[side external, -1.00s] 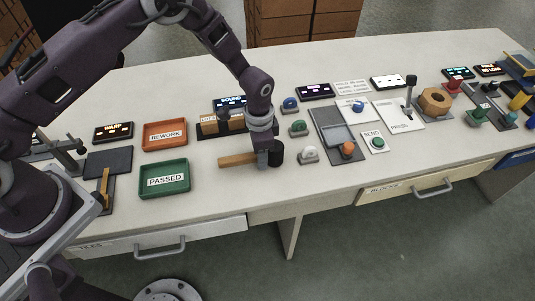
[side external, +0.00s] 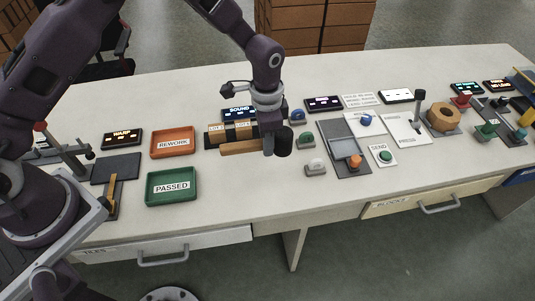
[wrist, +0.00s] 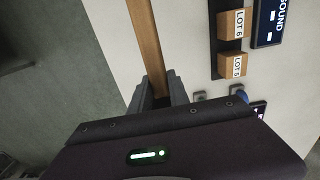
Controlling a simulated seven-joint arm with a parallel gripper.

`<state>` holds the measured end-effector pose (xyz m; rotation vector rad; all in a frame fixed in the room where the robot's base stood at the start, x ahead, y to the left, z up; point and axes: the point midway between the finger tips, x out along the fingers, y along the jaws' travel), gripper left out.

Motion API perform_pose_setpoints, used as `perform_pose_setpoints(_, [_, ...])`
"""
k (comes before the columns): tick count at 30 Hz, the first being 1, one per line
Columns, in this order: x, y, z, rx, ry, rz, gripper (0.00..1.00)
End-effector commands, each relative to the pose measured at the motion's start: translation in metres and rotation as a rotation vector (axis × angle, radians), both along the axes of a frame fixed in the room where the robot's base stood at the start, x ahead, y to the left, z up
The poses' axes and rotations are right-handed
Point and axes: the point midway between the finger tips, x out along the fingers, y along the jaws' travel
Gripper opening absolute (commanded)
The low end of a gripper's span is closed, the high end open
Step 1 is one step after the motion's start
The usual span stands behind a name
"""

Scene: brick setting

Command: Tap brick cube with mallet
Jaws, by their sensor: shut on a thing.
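My gripper (side external: 268,146) is shut on the wooden handle (side external: 240,147) of the mallet, close to its black head (side external: 283,142). The mallet is held roughly level above the white bench, with its handle pointing left. In the wrist view the handle (wrist: 147,42) runs up from between my fingers (wrist: 160,92). Orange-brown brick cubes (side external: 216,132) stand in a dark rack just behind the handle. In the wrist view two cubes show labels, LOT 6 (wrist: 231,24) and LOT 5 (wrist: 232,65); the mallet head is hidden there. The mallet appears apart from the cubes.
A SOUND display (side external: 239,113) stands behind the rack. The orange REWORK tray (side external: 172,142) and green PASSED tray (side external: 172,186) are at left. The bench front before the mallet is clear.

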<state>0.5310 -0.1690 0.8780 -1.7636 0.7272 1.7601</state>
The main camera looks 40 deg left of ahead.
Motion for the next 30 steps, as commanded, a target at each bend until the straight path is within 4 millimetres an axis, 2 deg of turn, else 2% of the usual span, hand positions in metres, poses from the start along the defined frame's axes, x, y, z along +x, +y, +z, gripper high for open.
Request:
perform_pose_setpoints(2, [0.002, 0.012, 0.008, 0.001, -0.001, 0.022, 0.00])
perform_pose_setpoints(5, [0.006, 0.044, 0.012, 0.001, 0.000, 0.078, 0.00])
perform_pose_setpoints(12, [0.001, 0.151, 0.022, 0.002, 0.001, 0.273, 0.00])
perform_pose_setpoints(16, [-0.010, 0.193, 0.026, 0.001, 0.000, 0.354, 0.00])
perform_pose_setpoints(18, [-0.014, 0.205, 0.027, 0.001, 0.000, 0.379, 0.00])
perform_pose_setpoints(21, [-0.016, 0.212, 0.024, 0.000, 0.001, 0.392, 0.00])
perform_pose_setpoints(30, [-0.017, 0.212, -0.013, 0.001, 0.003, 0.391, 0.00])
